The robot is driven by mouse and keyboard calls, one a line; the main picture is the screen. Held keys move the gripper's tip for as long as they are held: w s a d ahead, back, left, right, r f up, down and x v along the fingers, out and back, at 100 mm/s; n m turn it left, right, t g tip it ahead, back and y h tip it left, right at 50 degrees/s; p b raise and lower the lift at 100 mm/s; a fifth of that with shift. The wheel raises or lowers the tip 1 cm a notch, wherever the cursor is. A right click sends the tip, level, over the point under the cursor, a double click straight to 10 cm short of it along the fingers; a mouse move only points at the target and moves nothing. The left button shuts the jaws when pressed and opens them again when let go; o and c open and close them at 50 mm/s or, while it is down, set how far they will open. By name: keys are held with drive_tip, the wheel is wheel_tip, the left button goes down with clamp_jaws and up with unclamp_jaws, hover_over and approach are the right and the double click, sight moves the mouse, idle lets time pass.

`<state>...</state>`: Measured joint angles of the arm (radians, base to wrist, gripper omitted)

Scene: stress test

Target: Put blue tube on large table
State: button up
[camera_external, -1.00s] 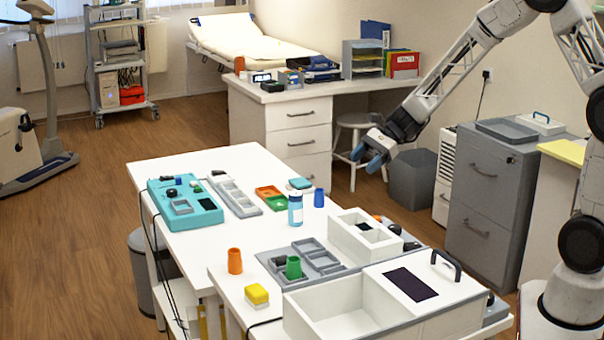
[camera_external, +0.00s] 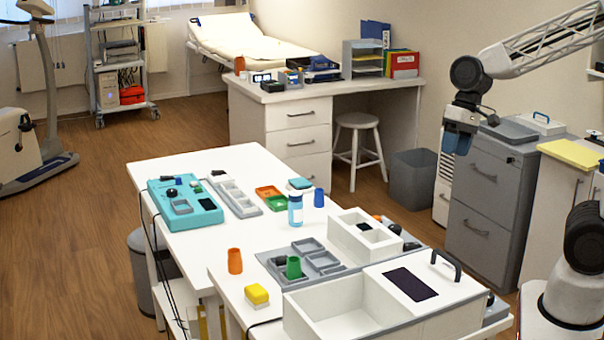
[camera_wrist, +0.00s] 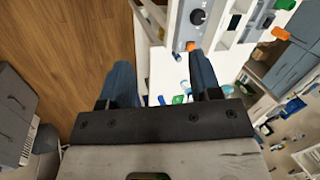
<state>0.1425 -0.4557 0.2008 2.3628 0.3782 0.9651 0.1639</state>
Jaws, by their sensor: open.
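The blue tube (camera_external: 319,197) stands upright on the white table (camera_external: 330,161), near its right edge, just right of a blue-capped bottle (camera_external: 295,210). My gripper (camera_external: 458,150) hangs fingers-down in front of the grey cabinet, well to the right of the tube and apart from it. In the wrist view my gripper (camera_wrist: 158,62) has its two fingers spread wide, with nothing between them. Small blue and green items show beyond the fingers there, too small to tell which is the tube.
A green tube (camera_external: 293,268) stands in a grey tray, and an orange tube (camera_external: 235,261) stands to its left. A white open box (camera_external: 365,236) and a larger white bin (camera_external: 330,312) stand at the right and front. A grey waste bin (camera_external: 413,180) is on the floor behind.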

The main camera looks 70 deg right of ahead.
drive_tip(key=s+r+n+t+h, duration=0.1)
drive_tip(key=s+n+h, duration=0.2)
drive_tip(key=s, duration=0.7)
drive_tip(key=shift+r+n+h, duration=0.3)
drive_tip(key=shift+r+n, duration=0.1)
drive_tip(key=shift+n, duration=0.9)
